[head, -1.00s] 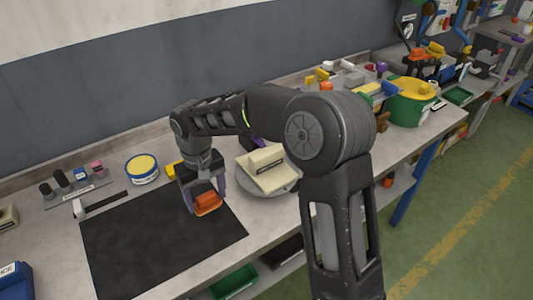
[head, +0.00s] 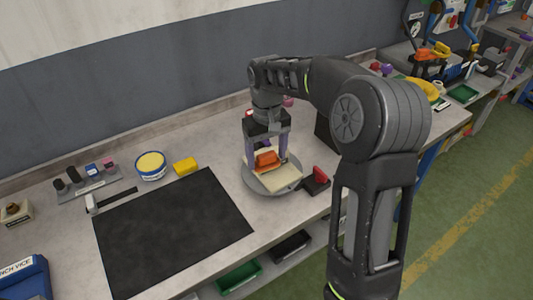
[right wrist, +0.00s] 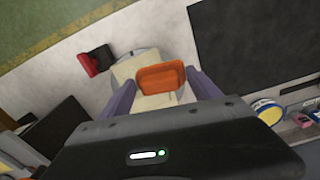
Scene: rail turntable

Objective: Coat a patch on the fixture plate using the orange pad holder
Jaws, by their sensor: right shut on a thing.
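My right gripper (head: 267,150) is shut on the orange pad holder (head: 266,159). It holds the pad holder over the cream fixture plate (head: 284,180), which lies on a round grey turntable (head: 256,183). In the right wrist view the orange pad holder (right wrist: 161,77) sits between the two purple-grey fingers, with the cream plate (right wrist: 130,69) behind it. I cannot tell whether the pad touches the plate. A tin with a yellow top (head: 151,165) stands on the bench left of the turntable. My left gripper is not in view.
A black mat (head: 172,235) covers the bench at front left, and a yellow block (head: 185,166) lies behind it. A red-and-black item (head: 318,180) sits right beside the turntable. A small rack (head: 85,186) stands at the left. Bare bench lies between mat and turntable.

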